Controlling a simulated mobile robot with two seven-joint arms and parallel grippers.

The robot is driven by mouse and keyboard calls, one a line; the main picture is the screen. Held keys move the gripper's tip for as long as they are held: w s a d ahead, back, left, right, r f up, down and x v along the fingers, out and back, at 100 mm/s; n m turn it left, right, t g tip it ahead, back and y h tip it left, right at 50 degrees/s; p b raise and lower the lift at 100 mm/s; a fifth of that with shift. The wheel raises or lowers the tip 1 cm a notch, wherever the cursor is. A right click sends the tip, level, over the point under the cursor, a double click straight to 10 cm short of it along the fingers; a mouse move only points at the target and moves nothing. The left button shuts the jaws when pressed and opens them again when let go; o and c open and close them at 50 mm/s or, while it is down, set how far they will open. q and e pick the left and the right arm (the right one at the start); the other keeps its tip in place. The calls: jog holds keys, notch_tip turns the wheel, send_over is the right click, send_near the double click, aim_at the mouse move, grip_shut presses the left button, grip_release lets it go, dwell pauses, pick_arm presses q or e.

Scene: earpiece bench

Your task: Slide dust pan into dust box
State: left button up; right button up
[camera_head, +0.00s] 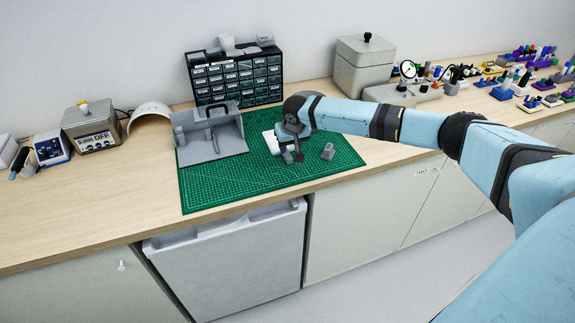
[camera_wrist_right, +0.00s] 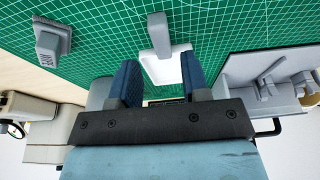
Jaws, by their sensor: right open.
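The dust pan (camera_wrist_right: 168,70), a white shallow tray with a grey handle (camera_wrist_right: 159,36), lies on the green mat. In the head view its white part (camera_head: 270,142) shows beside my right gripper (camera_head: 292,157), which partly hides it. The right gripper (camera_wrist_right: 162,64) is open; in the wrist view its two blue fingers stand on either side of the pan, and nothing is seen gripped. The dust box (camera_head: 213,148), a grey open box with a dark handle on top, stands on the mat left of the pan; its inside shows in the wrist view (camera_wrist_right: 244,68). My left gripper is out of view.
A small grey block (camera_head: 328,152) lies on the green cutting mat (camera_head: 225,188), right of the gripper. A dark drawer cabinet (camera_head: 238,78) stands behind. A station marked OFF (camera_head: 92,128) is at left, a grey container (camera_head: 364,65) at back right. The front mat is clear.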

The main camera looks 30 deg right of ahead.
aim_at(288, 155)
jog(key=b+x, duration=0.2)
jog(key=shift+f, duration=0.4)
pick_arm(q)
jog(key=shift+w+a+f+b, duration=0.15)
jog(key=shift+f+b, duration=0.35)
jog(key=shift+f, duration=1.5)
pick_arm(e)
jog(key=shift+x, duration=1.3)
jog(key=shift+w, duration=0.15)
grip_shut()
jog(key=shift+r+p, duration=0.6)
jog(key=shift+p, duration=0.4)
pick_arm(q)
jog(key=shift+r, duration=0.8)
pick_arm(e)
jog(key=shift+f, duration=0.15)
